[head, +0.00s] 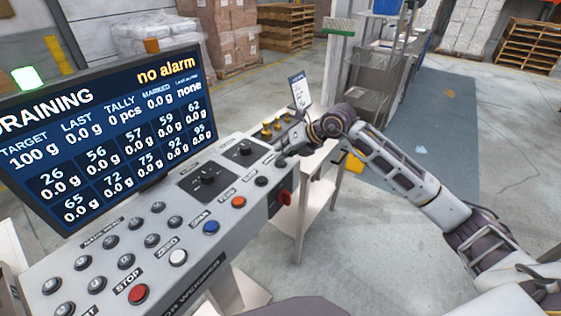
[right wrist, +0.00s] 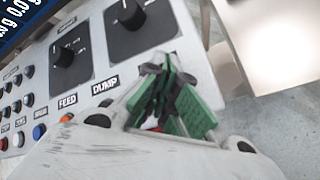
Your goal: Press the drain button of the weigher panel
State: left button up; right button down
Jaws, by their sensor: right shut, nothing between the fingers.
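The weigher panel (head: 110,245) slopes across the lower left of the head view, with its dark screen (head: 100,130) above. The screen reads "RAINING", its first letter cut off, and "no alarm". The blue drain button (head: 211,227) sits beside its DRAIN label, between the white zero button (head: 178,257) and the orange feed button (head: 238,202). My right gripper (head: 284,158) is shut and empty at the panel's far right end, apart from the drain button. In the right wrist view its green-padded fingers (right wrist: 168,78) are by the DUMP label. My left gripper is out of view.
Two black knobs (head: 208,177) (head: 244,148) stand up from the panel near my right gripper. The red stop button (head: 138,293) is at the near edge. A red switch (head: 285,197) juts from the panel's right end. A metal rack (head: 355,85) stands behind.

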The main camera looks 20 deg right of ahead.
jog(key=shift+r, duration=0.55)
jog(key=shift+r+p, duration=0.35)
jog(key=shift+p, duration=0.1)
jog(key=shift+r+p, duration=0.3)
jog(key=shift+r, duration=0.25)
jog(key=shift+r+p, duration=0.4)
jog(key=shift+r, duration=0.35)
jog(key=shift+r+p, duration=0.45)
jog(key=shift+r, duration=0.35)
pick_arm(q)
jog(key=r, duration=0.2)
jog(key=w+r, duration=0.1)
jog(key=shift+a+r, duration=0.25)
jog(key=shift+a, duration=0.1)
